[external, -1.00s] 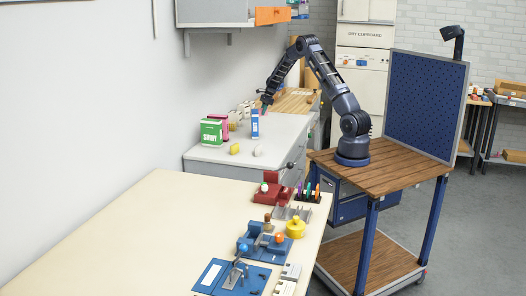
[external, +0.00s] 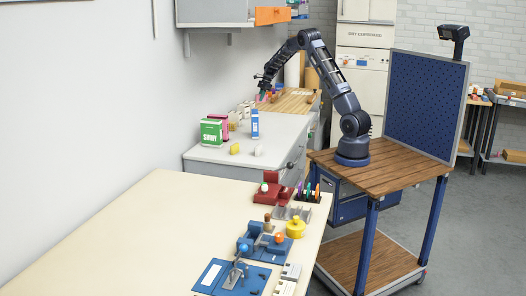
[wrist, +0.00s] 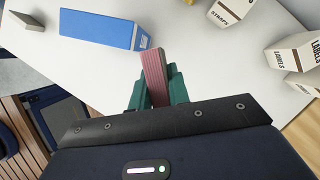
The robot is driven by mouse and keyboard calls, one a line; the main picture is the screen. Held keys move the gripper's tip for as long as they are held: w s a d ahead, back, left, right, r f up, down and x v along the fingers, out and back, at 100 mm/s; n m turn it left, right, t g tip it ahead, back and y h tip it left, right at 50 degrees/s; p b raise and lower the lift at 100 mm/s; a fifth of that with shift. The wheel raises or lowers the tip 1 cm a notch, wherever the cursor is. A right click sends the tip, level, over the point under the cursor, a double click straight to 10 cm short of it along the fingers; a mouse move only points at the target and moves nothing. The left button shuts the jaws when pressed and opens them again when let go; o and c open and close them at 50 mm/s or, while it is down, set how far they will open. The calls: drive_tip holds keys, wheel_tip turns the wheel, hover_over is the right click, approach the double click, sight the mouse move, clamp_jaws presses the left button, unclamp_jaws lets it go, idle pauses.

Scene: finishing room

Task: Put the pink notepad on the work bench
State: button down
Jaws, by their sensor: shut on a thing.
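The pink notepad (wrist: 153,76) shows in the wrist view as a thin, striped pink block standing edge-on between the green fingers. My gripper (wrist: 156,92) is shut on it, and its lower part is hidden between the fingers. In the external view my gripper (external: 264,92) is raised above the far part of the grey counter, and the notepad is too small to make out there. A long cream-topped bench (external: 130,225) fills the foreground; a wood-topped surface (external: 293,103) lies beyond the grey counter. I cannot tell which is the work bench.
On the grey counter (external: 205,158) stand a blue box (external: 255,124), a green box (external: 211,132), a pink box (external: 225,124), a yellow item (external: 234,149) and a white one. Labelled boxes (wrist: 292,55) show in the wrist view. Tools crowd the cream bench's right side; its left is clear.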

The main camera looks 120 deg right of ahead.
drive_tip(key=w+a+n, duration=0.1)
drive_tip(key=w+a, duration=0.4)
drive_tip(key=w, duration=0.5)
drive_tip(key=w+a+r+y, duration=0.1)
drive_tip(key=w+a, duration=0.4)
drive_tip(key=w, duration=0.5)
drive_tip(key=w+a+n, duration=0.1)
drive_tip(key=w+a, duration=0.4)
drive_tip(key=w, duration=0.5)
drive_tip(key=w+a+r+n, duration=0.1)
drive_tip(key=w+a, duration=1)
drive_tip(key=a, duration=0.2)
drive_tip(key=w+a+n, duration=0.1)
drive_tip(key=w+a, duration=0.9)
drive_tip(key=a, duration=0.4)
drive_tip(key=w+a+n+y, duration=0.1)
drive_tip(key=w+a, duration=0.1)
drive_tip(key=a, duration=0.5)
drive_tip(key=w+a, duration=0.3)
drive_tip(key=a, duration=0.4)
drive_tip(key=r+n+g+y, duration=0.1)
drive_tip(key=r+n, duration=0.1)
drive_tip(key=n, duration=0.2)
hover_over(264, 213)
drive_tip(key=s+d, duration=0.1)
wheel_tip(264, 213, down, 20)
drive_tip(key=shift+s+r, duration=0.1)
